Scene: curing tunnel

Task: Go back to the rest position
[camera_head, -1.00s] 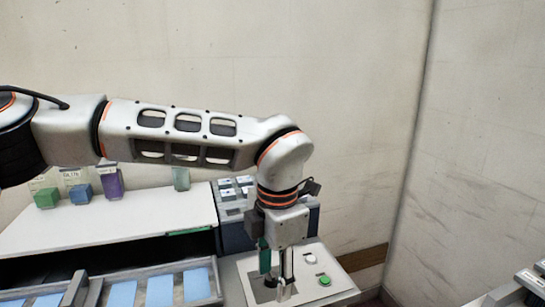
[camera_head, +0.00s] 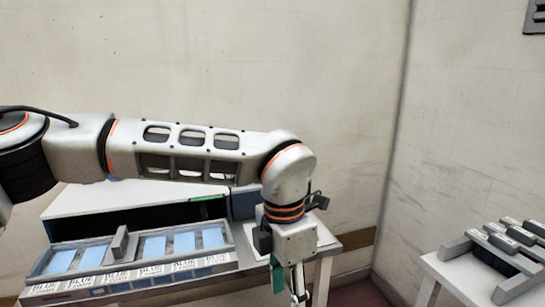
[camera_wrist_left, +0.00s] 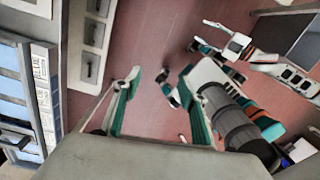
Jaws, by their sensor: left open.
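My left arm spans the head view from the left, bent down at the wrist. Its gripper (camera_head: 287,281) points down in front of the small white table's edge, and its tips are near the frame's bottom. In the left wrist view my left gripper (camera_wrist_left: 160,90) shows two teal-lined fingers spread apart with nothing between them, above the reddish floor. What looks like my right gripper (camera_wrist_left: 226,46) is small at the upper right of that view. Its finger gap is unclear.
A tray rack (camera_head: 80,286) with blue pieces and "BLUE" labels stands at left. The white-topped table (camera_head: 322,238) is behind my left wrist. Another white table (camera_head: 455,277) with dark items stands at right. Bare floor (camera_wrist_left: 155,35) lies below the left gripper.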

